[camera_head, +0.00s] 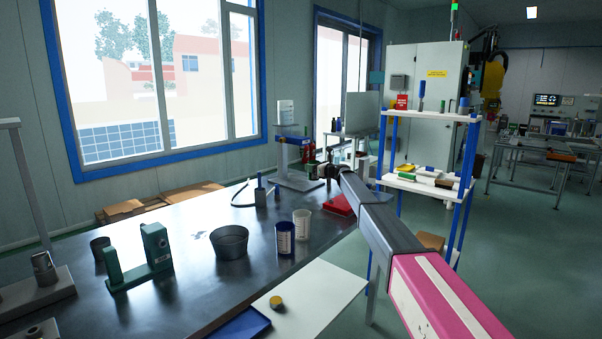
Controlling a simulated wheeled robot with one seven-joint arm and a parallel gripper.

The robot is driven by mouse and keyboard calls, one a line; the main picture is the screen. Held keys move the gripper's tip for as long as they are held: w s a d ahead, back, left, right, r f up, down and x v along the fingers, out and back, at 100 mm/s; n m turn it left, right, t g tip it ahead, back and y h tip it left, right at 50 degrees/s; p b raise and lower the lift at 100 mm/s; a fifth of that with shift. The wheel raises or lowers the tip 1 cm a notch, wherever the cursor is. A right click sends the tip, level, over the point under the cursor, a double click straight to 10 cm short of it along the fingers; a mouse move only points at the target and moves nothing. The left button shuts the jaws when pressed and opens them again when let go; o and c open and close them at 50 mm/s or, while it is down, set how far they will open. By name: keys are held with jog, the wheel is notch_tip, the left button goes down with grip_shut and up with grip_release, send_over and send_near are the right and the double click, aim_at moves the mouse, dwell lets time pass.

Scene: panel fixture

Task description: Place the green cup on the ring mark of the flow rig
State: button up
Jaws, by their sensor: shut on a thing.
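My arm reaches away over the far right part of the dark table, and my gripper (322,172) is small and far off at its end. It is shut on a small dark green thing, which looks like the green cup (312,170), held just right of a grey stand. The stand has a flat base, a post and a blue and white top; it may be the flow rig (299,183). I cannot make out a ring mark. The fingers and the cup's lower part are too small to tell apart clearly.
On the dark table (190,225) stand a dark bowl (230,242), a blue cup (285,238), a white cup (302,224), a green bracket (139,258) and a blue-handled tool (260,192). A blue-post shelf (458,200) stands right.

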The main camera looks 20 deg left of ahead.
jog(key=shift+w+a+f, duration=0.5)
jog(key=shift+a+f, duration=0.1)
jog(key=shift+a, duration=0.65)
jog(key=shift+w+a+f, duration=0.55)
jog(key=shift+a, duration=0.75)
jog(key=shift+w+a+f, duration=0.5)
jog(key=shift+a+f, duration=0.1)
jog(key=shift+a, duration=0.65)
jog(key=shift+f, duration=0.15)
jog(key=o, duration=0.9)
jog(key=shift+v, duration=3.75)
